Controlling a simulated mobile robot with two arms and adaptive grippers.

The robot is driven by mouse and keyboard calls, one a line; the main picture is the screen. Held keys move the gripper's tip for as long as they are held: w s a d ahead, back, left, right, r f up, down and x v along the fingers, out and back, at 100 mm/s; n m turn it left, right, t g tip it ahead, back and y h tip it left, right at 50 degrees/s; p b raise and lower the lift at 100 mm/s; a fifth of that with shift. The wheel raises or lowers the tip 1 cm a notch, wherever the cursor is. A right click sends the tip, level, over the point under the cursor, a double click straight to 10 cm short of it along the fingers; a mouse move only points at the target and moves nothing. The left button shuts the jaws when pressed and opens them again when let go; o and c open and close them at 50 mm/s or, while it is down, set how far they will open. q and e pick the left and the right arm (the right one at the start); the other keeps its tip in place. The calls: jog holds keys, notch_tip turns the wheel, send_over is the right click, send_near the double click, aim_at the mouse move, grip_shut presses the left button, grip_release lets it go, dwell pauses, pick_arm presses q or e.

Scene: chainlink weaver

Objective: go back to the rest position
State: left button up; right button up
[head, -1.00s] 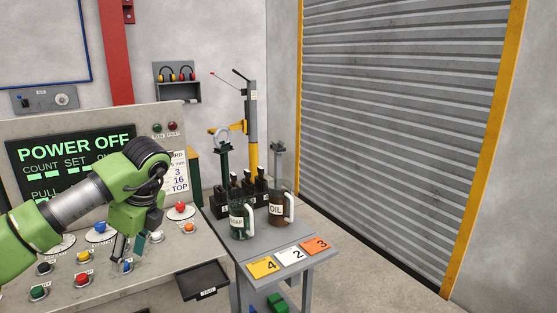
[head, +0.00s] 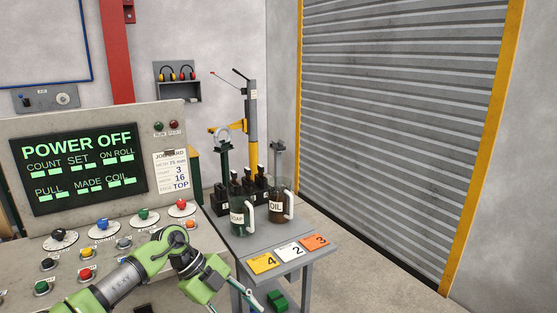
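My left gripper (head: 218,287) is at the bottom of the head view, at the end of a green arm that comes in from the lower left. It is low, in front of the near left corner of the small grey side table (head: 268,243). I see nothing held in it. Its fingers are seen at a slant and partly merge with the table's edge and leg, so their opening is unclear. My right gripper is not in view.
A control panel (head: 25,225) with knobs, buttons and a POWER OFF screen (head: 78,165) is at left. The side table carries a SOAP jug (head: 238,217), an OIL jug (head: 277,207) and numbered cards (head: 290,252). Open floor (head: 385,275) lies at right.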

pick_arm(q)
jog(key=d+f+n+t+h, duration=0.2)
jog(key=d+f+h, duration=0.25)
jog(key=d, duration=0.25)
jog(key=w+f+n+t+h, duration=0.3)
jog(key=f+n+t, duration=0.3)
jog(key=s+a+f+n+t+y, duration=0.1)
jog(key=s+a+f+n+y, duration=0.3)
jog(key=f, duration=0.5)
jog(key=s+a+f+n+t+y, duration=0.2)
jog(key=s+a+f+n+y, duration=0.1)
jog(key=a+f, duration=0.4)
jog(key=s+a+f+n+t+y, duration=0.1)
jog(key=s+a+f+n+y, duration=0.25)
jog(key=f, duration=0.65)
jog(key=s+a+f+n+g+y, duration=0.1)
jog(key=s+f, duration=0.5)
jog(key=s, duration=0.8)
jog(key=s+a+f+n+g+y, duration=0.2)
jog(key=s+a+f+g, duration=0.2)
jog(key=s, duration=1)
jog(key=s+a+f+n+g+y, duration=0.1)
jog(key=s+a+f+g, duration=0.2)
jog(key=s+f, duration=0.6)
jog(key=s+g, duration=0.2)
jog(key=s, duration=0.4)
jog(key=shift+f+n+y, duration=0.15)
jog(key=shift+n+y, duration=0.15)
jog(key=shift+n, duration=0.05)
